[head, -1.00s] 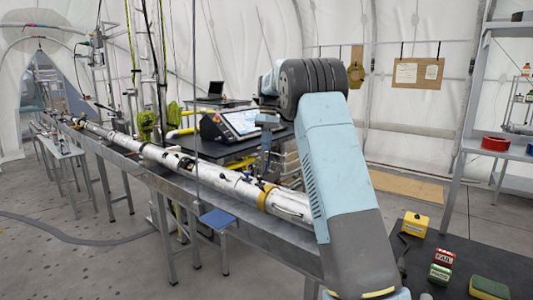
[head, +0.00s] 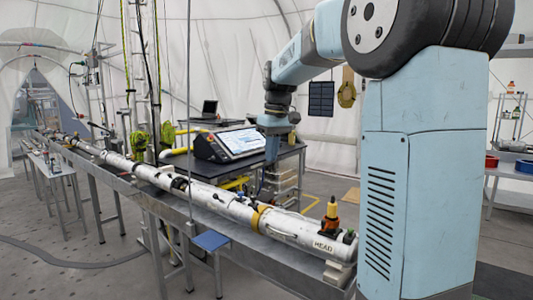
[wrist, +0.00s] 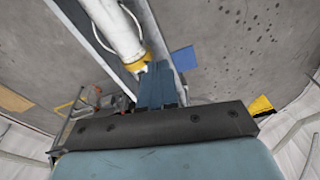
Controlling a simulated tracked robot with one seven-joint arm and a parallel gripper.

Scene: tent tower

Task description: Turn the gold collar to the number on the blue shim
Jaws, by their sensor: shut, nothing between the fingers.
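The gold collar (head: 258,216) is a band around the long white tube (head: 225,205), which lies on a grey metal rail. In the wrist view the gold collar (wrist: 137,62) shows at the end of the white section, just beyond my fingertips and slightly left. My gripper (head: 269,168) hangs above the tube near the collar, pointing down. In the wrist view my gripper (wrist: 157,66) has its blue fingers together with nothing between them. Whether the fingertips touch the collar I cannot tell.
An orange-and-black fitting (head: 331,217) stands on the tube's near end, marked HEAD. A dark table with a monitor (head: 228,143) is behind the rail. My upper arm blocks much of the right side.

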